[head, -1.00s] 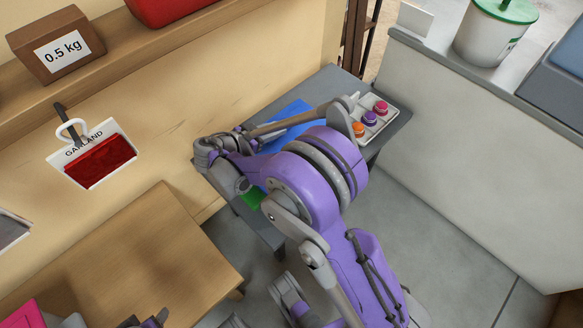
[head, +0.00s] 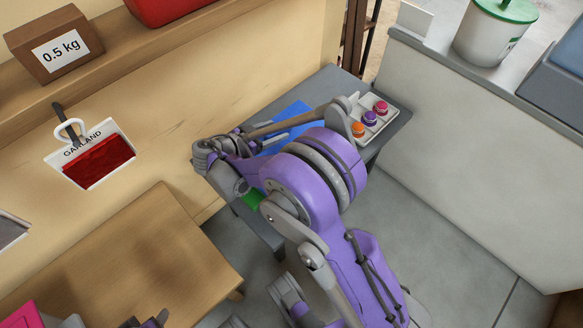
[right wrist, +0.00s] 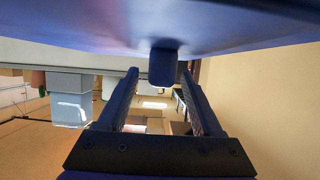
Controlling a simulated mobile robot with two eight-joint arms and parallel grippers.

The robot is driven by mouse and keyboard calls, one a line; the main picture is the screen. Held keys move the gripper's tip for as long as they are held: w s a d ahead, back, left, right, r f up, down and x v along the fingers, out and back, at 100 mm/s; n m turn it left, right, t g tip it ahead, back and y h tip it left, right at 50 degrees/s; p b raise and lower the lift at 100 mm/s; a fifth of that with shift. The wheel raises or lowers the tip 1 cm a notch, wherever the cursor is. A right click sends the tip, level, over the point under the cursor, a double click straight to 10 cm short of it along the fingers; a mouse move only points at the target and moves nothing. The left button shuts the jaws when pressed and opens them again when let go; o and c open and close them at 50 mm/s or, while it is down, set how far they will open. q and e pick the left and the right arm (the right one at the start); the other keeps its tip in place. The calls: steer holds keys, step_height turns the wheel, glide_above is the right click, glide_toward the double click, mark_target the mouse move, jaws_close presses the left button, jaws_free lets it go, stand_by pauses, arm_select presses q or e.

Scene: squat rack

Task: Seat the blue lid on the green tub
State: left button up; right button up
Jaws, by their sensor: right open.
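The blue lid (head: 290,115) shows as a flat blue patch on the grey bench, partly covered by my right arm. In the right wrist view a broad blue surface (right wrist: 235,32), apparently the lid, fills the top. A dark blue knob (right wrist: 163,65) projects from it between the tips of my right gripper (right wrist: 160,76), which is open. I cannot tell whether the fingers touch it. A bit of green (head: 252,200), probably the tub, shows below my right arm; the rest is hidden. Part of what seems my left gripper (head: 148,321) is cut off at the bottom edge.
A tray with orange, purple and pink knobs (head: 370,118) lies at the right end of the grey bench (head: 395,128). A wooden table (head: 150,245) stands at left. A white bucket with a green lid (head: 495,35) stands on the counter at upper right.

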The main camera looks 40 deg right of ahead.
steer(key=p+v, duration=0.1)
steer(key=v, duration=0.9)
steer(key=shift+a+r, duration=0.15)
steer(key=shift+a, duration=0.05)
steer(key=shift+d, duration=0.1)
